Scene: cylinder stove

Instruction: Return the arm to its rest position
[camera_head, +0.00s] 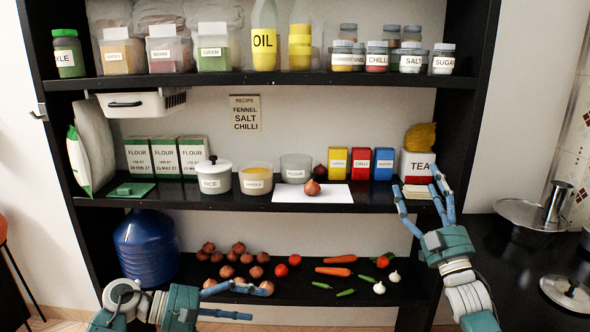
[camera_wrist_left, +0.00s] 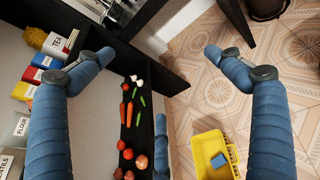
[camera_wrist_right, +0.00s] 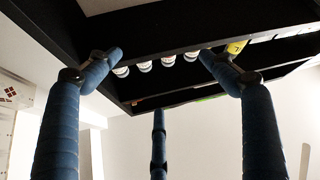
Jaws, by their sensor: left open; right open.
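My right gripper (camera_head: 424,196) is raised in front of the right end of the middle shelf, near the white TEA box (camera_head: 417,166). Its blue fingers are spread with nothing between them; they also show apart in the right wrist view (camera_wrist_right: 160,62). My left gripper (camera_head: 238,300) is low in the head view, in front of the bottom shelf. In the left wrist view (camera_wrist_left: 168,70) its fingers are wide apart and empty. Whether any right fingertip touches the shelf or box, I cannot tell.
The black shelf unit (camera_head: 250,196) holds an onion (camera_head: 312,187) on a white sheet (camera_head: 330,198). Onions, carrots (camera_head: 334,271) and other vegetables lie on the bottom shelf beside a blue jug (camera_head: 146,248). A metal pan (camera_head: 530,215) stands on the right counter. A yellow crate (camera_wrist_left: 212,152) is on the floor.

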